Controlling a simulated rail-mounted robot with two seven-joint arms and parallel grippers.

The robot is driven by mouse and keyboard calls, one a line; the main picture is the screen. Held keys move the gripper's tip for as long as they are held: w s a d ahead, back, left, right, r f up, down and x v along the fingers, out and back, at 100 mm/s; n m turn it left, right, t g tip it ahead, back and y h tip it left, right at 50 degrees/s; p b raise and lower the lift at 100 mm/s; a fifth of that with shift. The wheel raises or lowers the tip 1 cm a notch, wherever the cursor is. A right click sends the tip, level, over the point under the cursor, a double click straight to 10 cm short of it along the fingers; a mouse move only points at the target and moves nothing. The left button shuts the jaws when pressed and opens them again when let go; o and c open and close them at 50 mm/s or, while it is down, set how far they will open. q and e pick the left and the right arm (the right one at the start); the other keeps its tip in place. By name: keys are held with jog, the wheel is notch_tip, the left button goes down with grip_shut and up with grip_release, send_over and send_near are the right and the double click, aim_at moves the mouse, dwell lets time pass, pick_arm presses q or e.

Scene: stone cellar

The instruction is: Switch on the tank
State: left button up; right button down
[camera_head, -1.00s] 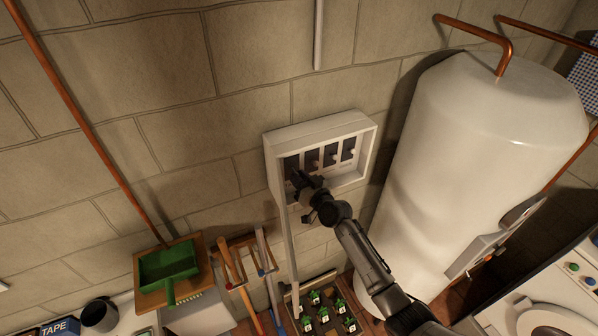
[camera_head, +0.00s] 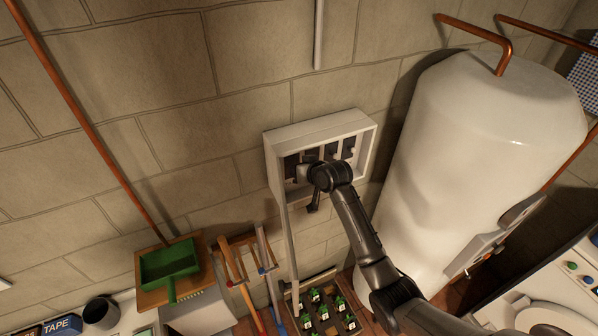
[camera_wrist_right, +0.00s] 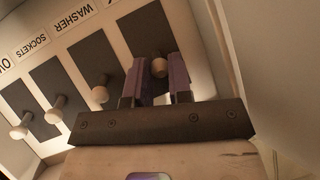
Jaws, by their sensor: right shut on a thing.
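An open white switch box (camera_head: 318,132) is fixed to the stone wall. It holds a row of dark switch plates with pale round knobs. My right gripper (camera_head: 300,170) reaches into its left end. In the right wrist view the gripper (camera_wrist_right: 160,75) is shut on the knob (camera_wrist_right: 160,67) of the end plate (camera_wrist_right: 143,32), a finger on each side. That plate's label is mostly cut off, and the gripper hides its lower part. The white tank (camera_head: 470,150) stands right of the box.
Copper pipes (camera_head: 480,30) run from the tank top. Tools on a rack (camera_head: 262,262), a green dustpan (camera_head: 170,260) and a tray of small green-topped items (camera_head: 325,312) are below.

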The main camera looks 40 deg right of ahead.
dwell(0.5)
jog(key=c, duration=1)
grip_release()
jog(key=shift+c, duration=0.2)
jog(key=b+v, duration=0.3)
jog(key=v, duration=1)
jog(key=shift+s+r, duration=0.25)
jog(key=shift+r, duration=0.15)
